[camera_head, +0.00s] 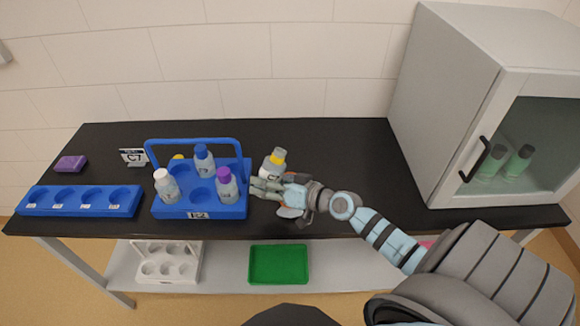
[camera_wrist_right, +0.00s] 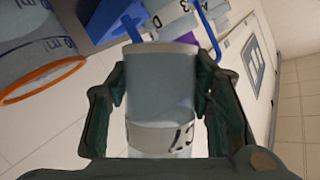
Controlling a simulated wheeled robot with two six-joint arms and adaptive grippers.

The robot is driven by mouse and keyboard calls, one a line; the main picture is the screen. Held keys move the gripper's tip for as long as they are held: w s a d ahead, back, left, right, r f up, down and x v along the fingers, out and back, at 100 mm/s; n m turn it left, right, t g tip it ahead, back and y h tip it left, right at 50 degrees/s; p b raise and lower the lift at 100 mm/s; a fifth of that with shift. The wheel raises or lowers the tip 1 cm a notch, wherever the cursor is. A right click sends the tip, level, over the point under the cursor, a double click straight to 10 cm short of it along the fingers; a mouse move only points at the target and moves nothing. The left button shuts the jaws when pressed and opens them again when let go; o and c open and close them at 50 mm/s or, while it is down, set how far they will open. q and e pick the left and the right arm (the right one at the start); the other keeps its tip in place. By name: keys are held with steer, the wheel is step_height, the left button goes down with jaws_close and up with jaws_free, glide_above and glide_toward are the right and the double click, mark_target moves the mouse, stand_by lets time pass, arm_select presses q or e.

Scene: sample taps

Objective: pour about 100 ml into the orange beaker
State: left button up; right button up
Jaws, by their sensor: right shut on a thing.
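A translucent bottle with a yellow cap (camera_head: 270,170) and a white label is held by my right gripper (camera_head: 266,187), just right of the blue carrier. It looks upright with a slight tilt. In the right wrist view the gripper (camera_wrist_right: 165,80) has its fingers on both sides of the bottle body (camera_wrist_right: 160,95). The orange beaker (camera_wrist_right: 40,50), clear with blue marks and an orange rim, stands beside the bottle in the tilted right wrist view. My left gripper is not in view.
The blue carrier (camera_head: 170,210) with a tall handle holds several capped bottles. A glass-door cabinet (camera_head: 450,110) is at right. A green tray (camera_head: 278,264) lies on the lower shelf.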

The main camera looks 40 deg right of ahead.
steer(key=shift+w+d+f+m+y+b, duration=0.1)
steer(key=shift+d+f+m+y+b, duration=0.15)
steer(key=shift+m+y+b, duration=0.35)
steer(key=shift+a+r+t+b, duration=0.1)
steer(key=shift+r+t+b, duration=0.15)
steer(key=shift+b, duration=0.3)
steer(key=shift+a+f+m+b, duration=0.1)
steer(key=shift+a+m+b, duration=0.1)
steer(key=shift+m+b, duration=0.35)
steer(key=shift+a+f+m+t+b, duration=0.1)
steer(key=shift+f+m+t+b, duration=0.15)
steer(key=shift+f+b, duration=0.15)
steer(key=shift+r, duration=0.15)
steer(key=shift+a+y, duration=0.1)
steer(key=shift+y, duration=0.2)
steer(key=shift+a+f+m+b, duration=0.15)
steer(key=shift+f+m+b, duration=0.4)
steer(key=shift+b, duration=0.3)
steer(key=shift+a+m+t+y+b, duration=0.25)
steer(key=shift+m+t+b, duration=0.1)
steer(key=shift+m+b, duration=0.3)
steer(key=shift+a+m+t+y+b, duration=0.25)
steer(key=shift+m+t+b, duration=0.15)
steer(key=shift+m, duration=0.4)
stand_by(2.5)
steer(key=shift+r, duration=0.15)
stand_by(0.5)
